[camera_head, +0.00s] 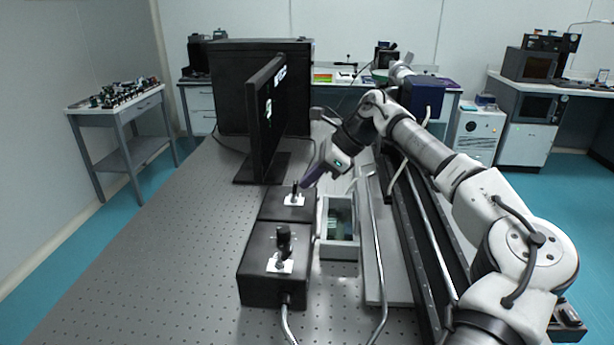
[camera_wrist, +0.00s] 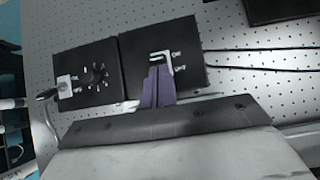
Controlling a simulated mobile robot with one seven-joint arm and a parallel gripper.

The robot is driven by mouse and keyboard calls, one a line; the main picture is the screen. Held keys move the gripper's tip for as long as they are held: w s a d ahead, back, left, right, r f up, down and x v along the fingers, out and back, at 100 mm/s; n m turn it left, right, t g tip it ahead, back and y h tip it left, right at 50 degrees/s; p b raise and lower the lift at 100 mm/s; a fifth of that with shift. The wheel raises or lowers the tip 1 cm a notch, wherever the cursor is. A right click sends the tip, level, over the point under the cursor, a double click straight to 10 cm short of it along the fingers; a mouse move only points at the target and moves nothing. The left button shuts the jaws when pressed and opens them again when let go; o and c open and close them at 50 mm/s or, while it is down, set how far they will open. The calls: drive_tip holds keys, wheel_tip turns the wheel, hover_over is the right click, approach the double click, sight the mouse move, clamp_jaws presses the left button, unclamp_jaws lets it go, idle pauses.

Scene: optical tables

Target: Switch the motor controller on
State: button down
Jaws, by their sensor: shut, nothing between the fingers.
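Two black boxes stand end to end on the perforated optical table (camera_head: 180,240). The near box (camera_head: 258,287) has a black knob (camera_head: 283,238) and a white plate with a small switch (camera_head: 280,264). The far box (camera_head: 276,211) has a white plate (camera_head: 294,201) with a small upright lever. I cannot tell which is the motor controller. My gripper (camera_head: 305,184) is shut and empty, its purple fingers angled down beside the far box's lever. In the wrist view the fingertips (camera_wrist: 160,68) overlap that white plate (camera_wrist: 158,57) and partly hide it; contact is unclear.
A black monitor (camera_head: 265,125) stands behind and left of the boxes. An open grey tray (camera_head: 340,246) is right of them, beside metal bars and a long dark rail. A cable leaves the near box's front. The table's left side is clear.

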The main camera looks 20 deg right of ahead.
drive_tip(key=shift+w+a+r+h, duration=0.1)
drive_tip(key=shift+a+r+h, duration=0.25)
drive_tip(key=shift+h, duration=0.05)
drive_tip(key=shift+w+a+p, duration=0.1)
drive_tip(key=shift+a+p, duration=0.15)
drive_tip(key=shift+p, duration=0.05)
drive_tip(key=shift+d+f, duration=0.1)
drive_tip(key=shift+d, duration=0.1)
drive_tip(key=shift+r+p, duration=0.6)
drive_tip(key=shift+r, duration=0.25)
drive_tip(key=shift+r, duration=0.15)
